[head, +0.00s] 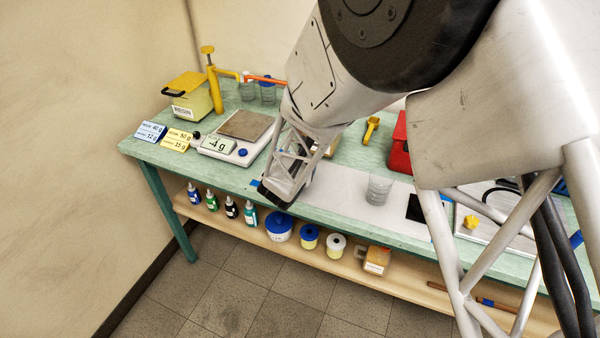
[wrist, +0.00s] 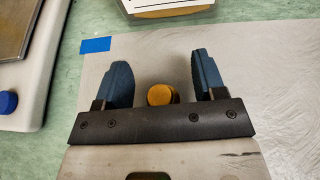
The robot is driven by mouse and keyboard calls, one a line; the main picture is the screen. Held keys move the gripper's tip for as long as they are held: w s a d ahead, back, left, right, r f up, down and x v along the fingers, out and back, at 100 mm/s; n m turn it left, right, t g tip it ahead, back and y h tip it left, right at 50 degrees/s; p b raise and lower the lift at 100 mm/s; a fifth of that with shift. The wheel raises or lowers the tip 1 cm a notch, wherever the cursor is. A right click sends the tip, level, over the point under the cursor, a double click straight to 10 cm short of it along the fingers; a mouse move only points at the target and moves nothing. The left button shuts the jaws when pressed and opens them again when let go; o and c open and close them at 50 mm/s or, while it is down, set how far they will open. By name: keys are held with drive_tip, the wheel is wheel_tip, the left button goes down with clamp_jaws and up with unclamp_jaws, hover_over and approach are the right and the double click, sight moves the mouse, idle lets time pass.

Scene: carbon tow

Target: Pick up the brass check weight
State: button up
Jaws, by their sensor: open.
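The brass check weight (wrist: 161,95) is a small round golden piece. In the wrist view it shows between the two blue fingers of my gripper (wrist: 163,80), near the dark gripper bar that hides its lower part. Clear gaps show between the weight and both fingers. My gripper is open and holds nothing. In the head view my gripper (head: 272,197) is over the front of the green table, and the weight is hidden there. How far the fingers are above the weight I cannot tell.
A scale (head: 235,135) reading -4 g stands left of my gripper on the green table (head: 160,153). A blue tape piece (wrist: 96,45) marks a corner of the pale sheet (wrist: 260,60). A clear cup (head: 378,189) and a red box (head: 400,148) stand to the right.

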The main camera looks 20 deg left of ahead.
idle(0.3)
drive_tip(key=c, duration=1.1)
drive_tip(key=shift+r, duration=0.2)
drive_tip(key=shift+r, duration=0.6)
wheel_tip(320, 180, up, 2)
drive_tip(key=s+d, duration=0.3)
drive_tip(key=s, duration=0.1)
drive_tip(key=s+d+r, duration=0.1)
drive_tip(key=s+d, duration=0.2)
drive_tip(key=s, duration=0.1)
drive_tip(key=s+d, duration=0.3)
drive_tip(key=s, duration=0.2)
drive_tip(key=shift+d+r, duration=0.2)
drive_tip(key=shift+d, duration=0.05)
